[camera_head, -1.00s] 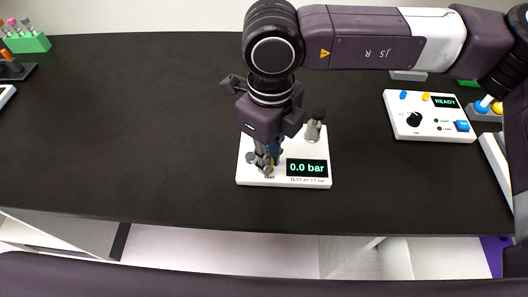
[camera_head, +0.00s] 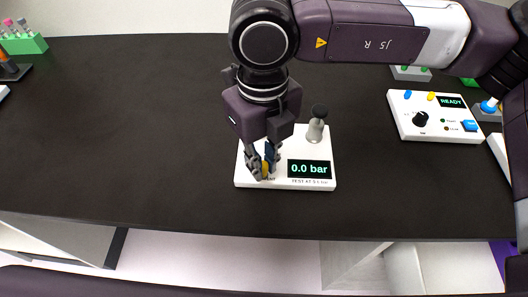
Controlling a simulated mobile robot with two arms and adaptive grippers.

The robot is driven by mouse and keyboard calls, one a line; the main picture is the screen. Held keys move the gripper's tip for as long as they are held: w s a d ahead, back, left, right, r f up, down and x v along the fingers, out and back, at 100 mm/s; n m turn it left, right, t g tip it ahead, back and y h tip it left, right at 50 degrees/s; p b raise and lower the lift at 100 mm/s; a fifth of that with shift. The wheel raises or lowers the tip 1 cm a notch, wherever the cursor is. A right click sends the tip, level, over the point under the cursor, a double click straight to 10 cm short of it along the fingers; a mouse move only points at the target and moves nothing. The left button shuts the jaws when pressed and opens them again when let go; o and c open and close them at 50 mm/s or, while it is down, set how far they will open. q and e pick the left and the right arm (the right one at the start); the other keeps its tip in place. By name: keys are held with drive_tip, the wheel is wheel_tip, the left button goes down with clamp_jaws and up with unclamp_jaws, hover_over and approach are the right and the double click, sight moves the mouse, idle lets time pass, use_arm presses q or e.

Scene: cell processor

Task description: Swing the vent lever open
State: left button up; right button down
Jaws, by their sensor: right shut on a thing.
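A white pressure box (camera_head: 312,184) with a display (camera_head: 309,169) reading "0.0 bar" sits near the table's front edge. The vent lever (camera_head: 265,168) shows as a small yellow piece at the box's front left, beside a partly covered label. My right gripper (camera_head: 264,172) reaches down from above and is shut on the vent lever. Its fingers and wrist hide most of the lever and its pivot, so the lever's angle cannot be told. My left gripper is not in view.
A grey post with a dark knob (camera_head: 318,118) stands on the box, close to the right of my gripper. A white control box (camera_head: 433,130) reading "READY" is at the right. A green rack (camera_head: 25,44) is at the far left.

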drive_tip(key=shift+s+a+f+m+b, duration=0.1)
drive_tip(key=shift+a+f+m+b, duration=0.1)
drive_tip(key=shift+m+b, duration=0.45)
drive_tip(key=shift+a+m+b, duration=0.1)
drive_tip(key=shift+m+b, duration=0.15)
drive_tip(key=shift+b, duration=0.05)
drive_tip(key=shift+s+a+m+b, duration=0.2)
drive_tip(key=shift+m+b, duration=0.25)
drive_tip(key=shift+m, duration=0.15)
drive_tip(key=shift+a+r, duration=0.1)
drive_tip(key=shift+r, duration=0.1)
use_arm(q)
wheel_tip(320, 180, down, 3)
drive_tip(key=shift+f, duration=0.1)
use_arm(e)
drive_tip(key=c, duration=1.9)
unclamp_jaws()
drive_tip(key=shift+c, duration=0.2)
drive_tip(key=shift+r, duration=0.1)
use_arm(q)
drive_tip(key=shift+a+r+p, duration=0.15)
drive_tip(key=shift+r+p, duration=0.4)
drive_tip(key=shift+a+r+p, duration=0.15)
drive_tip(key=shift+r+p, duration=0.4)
use_arm(e)
drive_tip(key=shift+r, duration=2.9)
